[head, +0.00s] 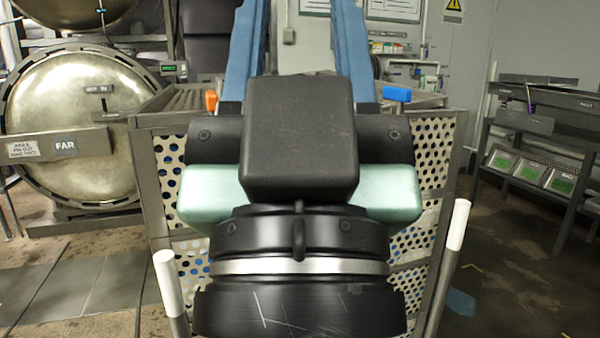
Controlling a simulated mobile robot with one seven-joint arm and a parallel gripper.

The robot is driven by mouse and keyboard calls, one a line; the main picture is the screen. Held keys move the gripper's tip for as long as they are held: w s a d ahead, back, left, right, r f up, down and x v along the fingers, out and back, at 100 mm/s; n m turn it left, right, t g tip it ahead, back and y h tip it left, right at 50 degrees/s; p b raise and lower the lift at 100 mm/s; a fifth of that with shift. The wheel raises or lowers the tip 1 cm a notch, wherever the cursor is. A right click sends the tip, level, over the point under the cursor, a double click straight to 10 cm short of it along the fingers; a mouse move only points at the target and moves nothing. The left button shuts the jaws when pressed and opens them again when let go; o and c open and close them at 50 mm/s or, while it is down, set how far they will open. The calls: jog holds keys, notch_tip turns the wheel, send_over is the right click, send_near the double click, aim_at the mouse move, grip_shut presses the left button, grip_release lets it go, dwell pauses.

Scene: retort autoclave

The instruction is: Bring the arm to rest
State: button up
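My arm fills the middle of the head view, with a black and silver wrist and a pale green link. Beyond it, my gripper (302,45) shows from behind as a wide black body with two long blue fingers. The fingers stand well apart, with the grey wall visible between them. Their tips are cut off by the top edge. I see nothing held in the visible part.
A perforated metal basket (436,150) stands behind my arm. Two white-tipped posts (456,226) rise at either side. A round retort door (72,125) marked FAR is at left. A rack (545,125) with green-screened panels stands right. Floor at lower right is open.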

notch_tip(320, 180, up, 13)
jog(key=p, duration=1.1)
jog(key=shift+r, duration=0.15)
